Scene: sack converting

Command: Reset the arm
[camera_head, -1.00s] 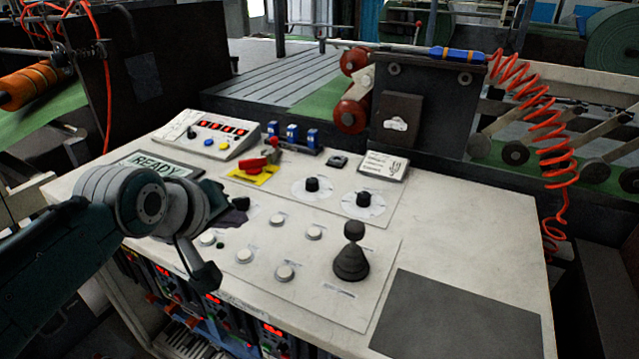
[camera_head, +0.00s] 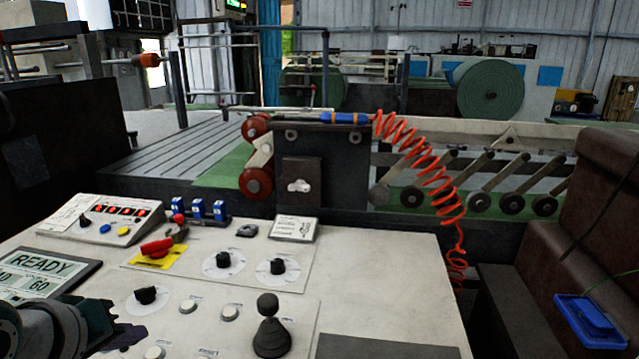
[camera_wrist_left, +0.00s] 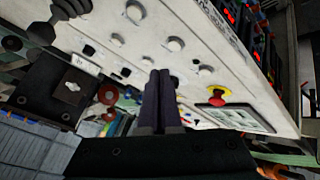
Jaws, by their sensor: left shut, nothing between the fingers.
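My left gripper (camera_head: 118,335) is at the lower left of the head view, over the near left part of the white control panel (camera_head: 385,265). Its forearm is mostly cut off by the frame edge. In the left wrist view its two dark fingers (camera_wrist_left: 158,78) are together with nothing between them, and the panel with its knobs lies beyond them. The READY display (camera_head: 45,268) is just behind the gripper. My right gripper is in neither view.
A black joystick (camera_head: 271,328), several knobs and white buttons, and a red switch on a yellow plate (camera_head: 158,252) stand up from the panel. A coiled orange hose (camera_head: 440,175) hangs behind it. The panel's right part is clear.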

